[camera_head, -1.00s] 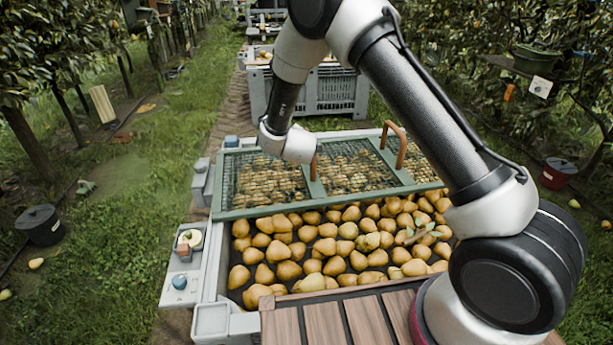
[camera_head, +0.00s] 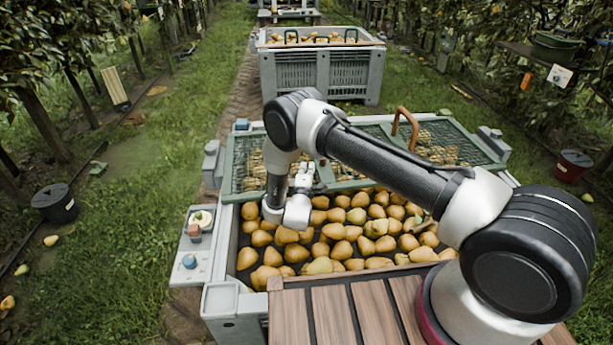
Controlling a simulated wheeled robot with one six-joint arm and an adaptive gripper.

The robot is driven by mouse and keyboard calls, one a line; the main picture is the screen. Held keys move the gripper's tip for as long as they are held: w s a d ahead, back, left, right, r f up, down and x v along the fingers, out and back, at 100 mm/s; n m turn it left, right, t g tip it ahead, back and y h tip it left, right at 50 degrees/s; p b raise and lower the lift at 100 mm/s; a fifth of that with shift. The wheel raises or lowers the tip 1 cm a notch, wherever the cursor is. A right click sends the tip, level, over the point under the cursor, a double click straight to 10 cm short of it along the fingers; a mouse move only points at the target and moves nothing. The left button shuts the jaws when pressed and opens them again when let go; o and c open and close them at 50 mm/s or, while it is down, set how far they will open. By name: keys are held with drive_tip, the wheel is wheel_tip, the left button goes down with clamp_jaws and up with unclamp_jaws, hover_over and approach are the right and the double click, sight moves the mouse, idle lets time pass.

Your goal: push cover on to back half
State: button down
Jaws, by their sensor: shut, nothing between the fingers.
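The green-framed mesh cover (camera_head: 243,163) lies over the back part of the grey pear bin (camera_head: 222,298), and pears show through its mesh. A brown curved handle (camera_head: 405,124) stands up on it. Several pears (camera_head: 345,235) lie uncovered in the front part. My gripper (camera_head: 308,174) is small in view, at the cover's front edge left of the middle, pointing away from me. It is shut and empty. I cannot tell whether it touches the cover. My arm hides part of the cover and the other handle.
A wooden slatted surface (camera_head: 335,315) is at the front. A side shelf (camera_head: 190,245) on the bin's left holds small items. A second grey bin (camera_head: 322,78) of pears stands behind. Grass (camera_head: 120,225) is open on the left; a dark red bucket (camera_head: 572,166) stands right.

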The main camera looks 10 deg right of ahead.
drive_tip(key=x, duration=0.3)
drive_tip(key=shift+w+d, duration=0.2)
drive_tip(key=shift+w, duration=0.1)
drive_tip(key=shift+w+d, duration=0.25)
drive_tip(key=shift+d, duration=0.3)
drive_tip(key=shift+w+d, duration=0.3)
drive_tip(key=shift+d, duration=0.2)
drive_tip(key=shift+w+d, duration=0.3)
drive_tip(key=shift+d, duration=0.2)
drive_tip(key=shift+w+d, duration=0.45)
drive_tip(key=shift+d, duration=0.3)
